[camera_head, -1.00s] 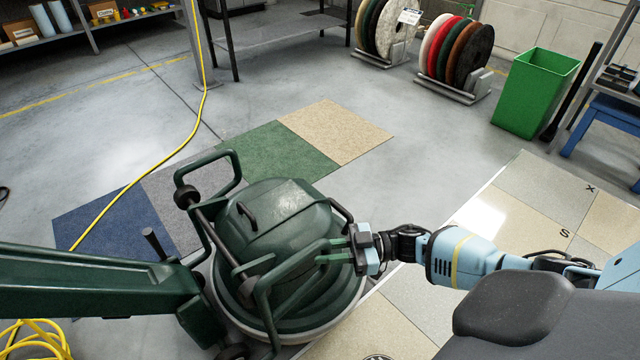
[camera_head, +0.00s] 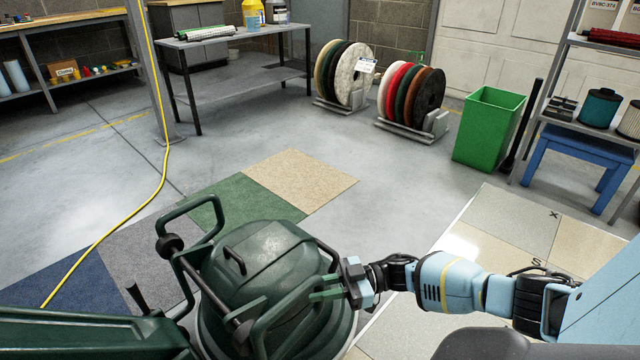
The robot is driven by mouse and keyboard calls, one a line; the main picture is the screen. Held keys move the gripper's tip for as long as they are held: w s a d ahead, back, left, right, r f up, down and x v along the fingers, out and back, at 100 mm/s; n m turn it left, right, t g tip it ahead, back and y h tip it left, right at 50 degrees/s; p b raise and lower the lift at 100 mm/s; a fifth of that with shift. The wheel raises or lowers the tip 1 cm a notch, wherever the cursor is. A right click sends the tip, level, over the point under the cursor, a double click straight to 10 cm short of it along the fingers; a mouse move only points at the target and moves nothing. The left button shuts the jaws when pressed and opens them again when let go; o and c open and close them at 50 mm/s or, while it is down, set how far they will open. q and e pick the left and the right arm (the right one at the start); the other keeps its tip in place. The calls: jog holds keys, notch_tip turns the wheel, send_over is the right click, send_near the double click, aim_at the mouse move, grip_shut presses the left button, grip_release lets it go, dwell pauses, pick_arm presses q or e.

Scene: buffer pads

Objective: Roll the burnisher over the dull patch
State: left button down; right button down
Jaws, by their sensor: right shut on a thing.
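The burnisher (camera_head: 268,258) is a dark green floor machine with a domed cover and tube handles, at the lower middle. Its long green handle arm (camera_head: 85,335) runs off to the lower left. My right gripper (camera_head: 350,283) comes in from the right and is shut on the burnisher's right tube handle. My left gripper is not in view. The tiled floor (camera_head: 500,215) at the right has pale tiles, some marked with an X and an S. A bright glare lies on one tile beside my right arm. I cannot tell which patch is dull.
Carpet squares in tan (camera_head: 310,180), green, grey and blue lie behind and left of the burnisher. A yellow cord (camera_head: 158,185) crosses the floor. Pad racks (camera_head: 410,100), a green bin (camera_head: 487,130) and a blue stool (camera_head: 578,160) stand at the back. Open concrete lies between.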

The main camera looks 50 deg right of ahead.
jog(key=shift+w+r, duration=0.1)
jog(key=shift+w, duration=0.1)
jog(key=c, duration=1.3)
grip_release()
jog(key=shift+s, duration=0.1)
jog(key=v, duration=0.7)
jog(key=shift+s+d+p, duration=0.15)
jog(key=shift+d+p, duration=0.15)
